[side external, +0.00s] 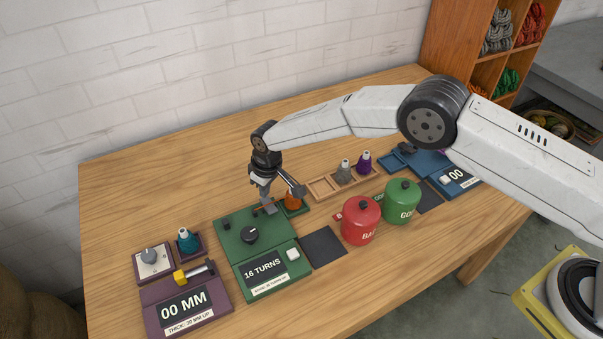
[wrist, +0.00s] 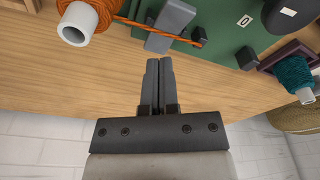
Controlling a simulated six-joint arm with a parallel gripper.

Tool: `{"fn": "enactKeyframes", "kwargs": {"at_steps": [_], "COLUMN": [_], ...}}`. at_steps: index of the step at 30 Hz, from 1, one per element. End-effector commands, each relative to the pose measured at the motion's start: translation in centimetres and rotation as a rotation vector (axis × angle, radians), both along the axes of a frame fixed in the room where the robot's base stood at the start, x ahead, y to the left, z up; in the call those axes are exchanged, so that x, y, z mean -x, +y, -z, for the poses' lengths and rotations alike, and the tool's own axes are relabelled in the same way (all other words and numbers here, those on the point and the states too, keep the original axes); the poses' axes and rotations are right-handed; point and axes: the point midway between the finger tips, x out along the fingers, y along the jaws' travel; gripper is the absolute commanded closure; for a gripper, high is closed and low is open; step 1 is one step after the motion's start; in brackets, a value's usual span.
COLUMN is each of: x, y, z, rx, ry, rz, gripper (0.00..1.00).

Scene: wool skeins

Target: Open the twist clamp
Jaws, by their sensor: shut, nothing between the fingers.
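The green twist tester (side external: 265,240) stands on the table, with a black dial (side external: 250,235) and a display reading 16 TURNS. In the wrist view, a grey bar (wrist: 170,25), apparently the twist clamp, lies on the green base across an orange yarn strand. The strand runs from the orange skein (wrist: 88,18) to just past the bar. A small dark block (wrist: 246,58) sits farther right. My gripper (wrist: 159,64) is shut and empty, its fingertips close to the bar's near end. In the side view my gripper (side external: 266,200) is above the tester's back edge and partly hides the clamp.
A purple thickness gauge (side external: 185,304) reads 00 MM, with a teal skein (side external: 187,241) behind it. A dark mat (side external: 323,247), a red jar (side external: 361,220) and a green jar (side external: 401,201) stand to the right. A wooden tray (side external: 325,187) lies behind. The table's left back is clear.

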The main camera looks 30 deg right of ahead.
Motion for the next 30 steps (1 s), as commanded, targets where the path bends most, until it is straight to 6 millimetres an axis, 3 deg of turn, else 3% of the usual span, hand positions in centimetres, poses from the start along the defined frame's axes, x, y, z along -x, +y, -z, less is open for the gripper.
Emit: {"fn": "enactKeyframes", "kwargs": {"at_steps": [30], "x": [0.0], "y": [0.0], "z": [-5.1], "rx": [0.001], "ry": [0.001], "rz": [0.0], "gripper": [1.0]}}
